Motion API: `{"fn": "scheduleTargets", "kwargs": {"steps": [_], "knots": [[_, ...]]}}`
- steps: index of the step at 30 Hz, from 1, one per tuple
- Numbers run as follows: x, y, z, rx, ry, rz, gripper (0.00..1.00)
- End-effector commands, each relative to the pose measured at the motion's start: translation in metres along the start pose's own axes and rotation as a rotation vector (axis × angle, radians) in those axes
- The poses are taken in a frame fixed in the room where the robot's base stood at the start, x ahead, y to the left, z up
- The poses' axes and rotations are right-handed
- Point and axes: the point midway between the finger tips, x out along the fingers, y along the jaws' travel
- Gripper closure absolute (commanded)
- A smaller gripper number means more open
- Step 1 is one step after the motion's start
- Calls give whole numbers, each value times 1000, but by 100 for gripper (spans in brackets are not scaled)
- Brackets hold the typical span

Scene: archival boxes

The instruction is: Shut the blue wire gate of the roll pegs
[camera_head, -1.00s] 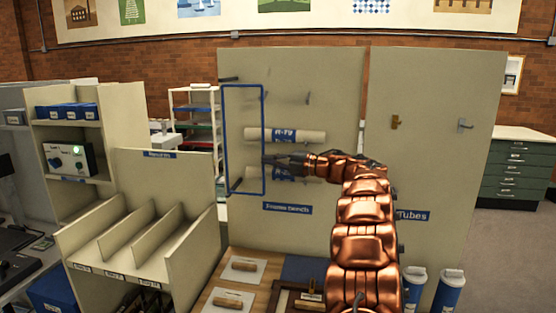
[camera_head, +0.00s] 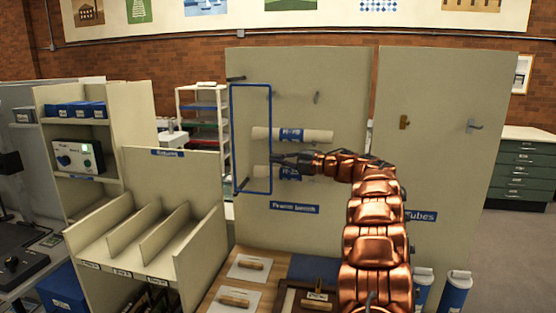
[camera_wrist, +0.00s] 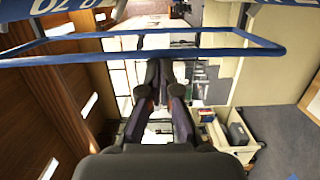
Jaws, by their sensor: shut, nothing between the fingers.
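The blue wire gate (camera_head: 232,135) is a tall upright rectangle of wire at the left of the peg panel in the head view. It stands out from the left end of the pegs, edge toward the rolls. Two pale rolls with blue labels lie on the pegs: an upper roll (camera_head: 315,136) and a lower roll (camera_head: 262,171), partly hidden by my arm. My gripper (camera_head: 274,158) is shut and empty, its tips at the gate's right upright. In the wrist view, the gate's blue wire (camera_wrist: 60,60) crosses just beyond the fingertips (camera_wrist: 165,68); contact is unclear.
The peg panel (camera_head: 345,95) stands behind my arm, with a second panel (camera_head: 440,160) to its right. A divided sorter (camera_head: 185,160) stands at the left, near the gate. White boards with wooden handles (camera_head: 249,264) lie on the bench below.

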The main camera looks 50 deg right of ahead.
Motion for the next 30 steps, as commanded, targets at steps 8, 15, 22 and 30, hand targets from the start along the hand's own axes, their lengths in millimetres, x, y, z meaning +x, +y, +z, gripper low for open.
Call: {"fn": "scheduleTargets", "kwargs": {"steps": [8, 15, 22, 30], "knots": [[-2, -2, -10, 0, -3, 3, 100], [-1, -2, -30, -3, 6, 2, 100], [-18, -1, -36, -4, 5, 1, 100], [-66, -2, -31, -1, 8, 3, 100]]}}
